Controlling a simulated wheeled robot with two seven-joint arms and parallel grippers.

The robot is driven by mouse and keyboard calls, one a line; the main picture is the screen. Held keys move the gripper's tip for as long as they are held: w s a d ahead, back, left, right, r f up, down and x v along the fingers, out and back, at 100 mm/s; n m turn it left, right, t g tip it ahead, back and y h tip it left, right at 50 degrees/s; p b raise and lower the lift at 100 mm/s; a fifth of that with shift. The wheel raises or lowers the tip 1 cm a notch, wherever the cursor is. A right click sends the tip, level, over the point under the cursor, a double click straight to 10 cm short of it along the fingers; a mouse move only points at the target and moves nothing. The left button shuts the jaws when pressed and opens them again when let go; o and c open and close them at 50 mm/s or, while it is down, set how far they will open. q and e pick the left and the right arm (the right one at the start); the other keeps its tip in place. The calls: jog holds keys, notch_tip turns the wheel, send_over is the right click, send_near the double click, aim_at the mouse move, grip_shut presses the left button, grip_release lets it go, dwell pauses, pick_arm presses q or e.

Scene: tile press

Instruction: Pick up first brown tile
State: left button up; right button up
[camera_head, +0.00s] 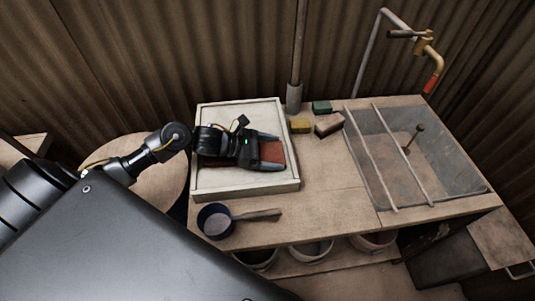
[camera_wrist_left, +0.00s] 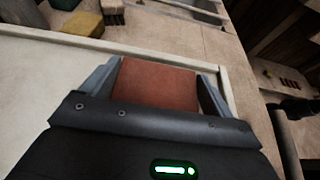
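My left gripper (camera_head: 271,152) is over the pale tray (camera_head: 195,180), its two fingers spread wide on either side of a brown tile (camera_head: 275,153). In the left wrist view the reddish-brown tile (camera_wrist_left: 157,84) fills the space between the fingertips of the left gripper (camera_wrist_left: 160,75). Its sides lie close along both fingers; whether they press on it cannot be told. Brown surface also shows under the near side of the gripper body. The gripper hides the rest. My right gripper is not in view.
A dark pan (camera_head: 215,221) lies in front of the tray. A yellow sponge (camera_head: 300,125), a green block (camera_head: 321,107) and a brush (camera_head: 329,125) are behind right. A sink (camera_head: 450,180) with a tap (camera_head: 425,48) is at the right. The tabletop between is clear.

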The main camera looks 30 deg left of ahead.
pick_arm(q)
jog(key=shift+c, duration=1.4)
jog(key=shift+r, duration=0.15)
